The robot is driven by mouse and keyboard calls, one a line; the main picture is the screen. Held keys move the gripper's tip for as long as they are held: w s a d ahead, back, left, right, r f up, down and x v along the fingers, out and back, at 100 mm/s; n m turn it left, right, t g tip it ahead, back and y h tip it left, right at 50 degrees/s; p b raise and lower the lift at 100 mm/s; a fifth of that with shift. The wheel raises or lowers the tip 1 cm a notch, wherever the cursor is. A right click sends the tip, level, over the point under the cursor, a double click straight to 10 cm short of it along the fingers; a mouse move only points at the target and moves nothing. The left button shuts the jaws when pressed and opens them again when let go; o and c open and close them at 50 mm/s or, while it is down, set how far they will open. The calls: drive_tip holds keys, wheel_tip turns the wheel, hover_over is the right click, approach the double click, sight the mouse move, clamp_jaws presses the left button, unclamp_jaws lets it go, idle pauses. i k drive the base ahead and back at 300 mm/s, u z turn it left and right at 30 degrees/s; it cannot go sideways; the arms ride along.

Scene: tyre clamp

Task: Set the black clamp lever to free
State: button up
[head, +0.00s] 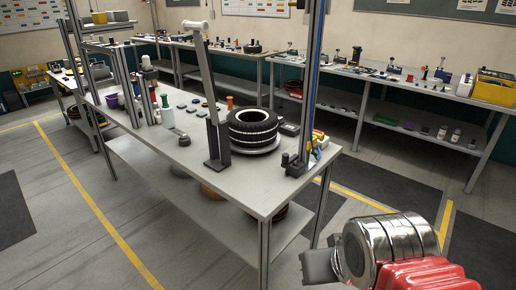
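A stack of black tyres (253,128) lies flat on a light round plate on the grey workbench (180,160). Left of it stands a dark upright post (217,143) with a long grey lever arm (205,75) rising up and leaning left, topped by a pale crossbar handle (196,26). A small black clamp-like device (296,164) sits at the bench's right front corner; which part is the black clamp lever, and its setting, I cannot tell. My gripper (318,267) is at the lower right, in front of and apart from the bench; its fingers are not clear.
Bottles (165,116), a purple cup (112,101) and small dark blocks occupy the bench's left and back. Metal uprights (310,80) rise at its edges. Cluttered benches (400,80) line the back wall. The floor (90,230) at front left is clear.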

sight(286, 160)
drive_tip(key=u, duration=0.45)
drive_tip(key=i, duration=0.95)
drive_tip(key=u, duration=0.4)
